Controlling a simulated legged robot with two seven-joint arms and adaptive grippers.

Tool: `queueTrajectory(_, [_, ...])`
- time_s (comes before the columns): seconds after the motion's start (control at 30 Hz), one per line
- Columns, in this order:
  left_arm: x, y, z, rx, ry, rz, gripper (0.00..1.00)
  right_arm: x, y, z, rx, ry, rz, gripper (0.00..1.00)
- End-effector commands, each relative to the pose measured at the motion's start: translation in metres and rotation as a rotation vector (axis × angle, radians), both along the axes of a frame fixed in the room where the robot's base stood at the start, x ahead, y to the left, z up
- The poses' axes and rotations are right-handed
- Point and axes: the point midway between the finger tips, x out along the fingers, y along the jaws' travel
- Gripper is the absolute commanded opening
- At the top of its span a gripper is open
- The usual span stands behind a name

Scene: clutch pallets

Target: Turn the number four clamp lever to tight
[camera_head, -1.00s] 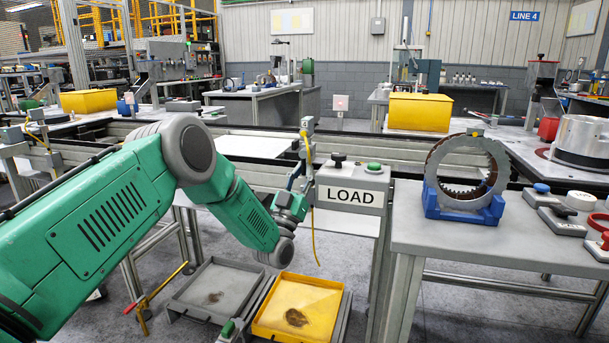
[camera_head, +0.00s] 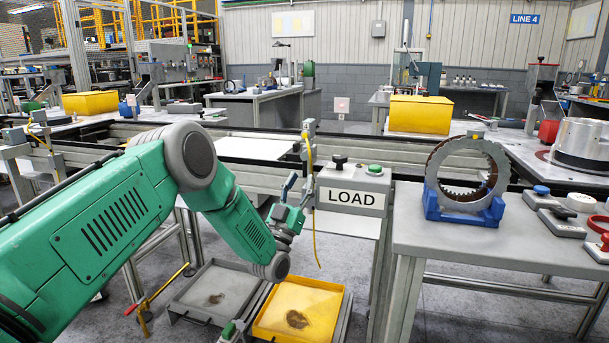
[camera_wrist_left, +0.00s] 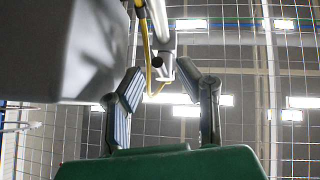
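My left gripper (camera_head: 299,184) is in front of the conveyor, just left of the LOAD box. It points up, with its two fingers apart and nothing between the pads. In the left wrist view the open fingers (camera_wrist_left: 165,95) show against the ceiling. Above them, a metal post (camera_wrist_left: 163,35) with a yellow cable and a small dark knob hangs into the gap; I cannot tell whether they touch. This post also shows in the head view (camera_head: 308,132). No number four mark is readable, so I cannot tell which part is the clamp lever.
The LOAD box (camera_head: 352,190) carries a black knob and a green button. A grey bench (camera_head: 440,240) at right holds a ring in a blue cradle (camera_head: 463,212). Below are a yellow tray (camera_head: 310,298) and a grey tray (camera_head: 215,285). A grey block (camera_wrist_left: 60,45) fills the wrist view's upper left.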

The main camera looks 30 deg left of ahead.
Motion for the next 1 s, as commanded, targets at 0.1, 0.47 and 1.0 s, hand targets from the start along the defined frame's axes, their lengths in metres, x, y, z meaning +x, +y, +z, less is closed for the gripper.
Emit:
queueTrajectory(0.1, [-0.021, -0.001, -0.022, 0.000, 0.006, 0.000, 0.31, 0.000, 0.000, 0.000, 0.000, 0.000, 0.000, 0.40])
queueTrajectory(0.47, [-0.062, -0.001, -0.062, -0.007, 0.006, 0.002, 0.31, 0.001, 0.000, 0.000, 0.000, -0.001, 0.000, 0.40])
queueTrajectory(1.0, [-0.067, -0.003, -0.064, -0.001, 0.001, 0.001, 0.31, 0.003, 0.000, -0.001, 0.000, 0.002, 0.000, 0.40])
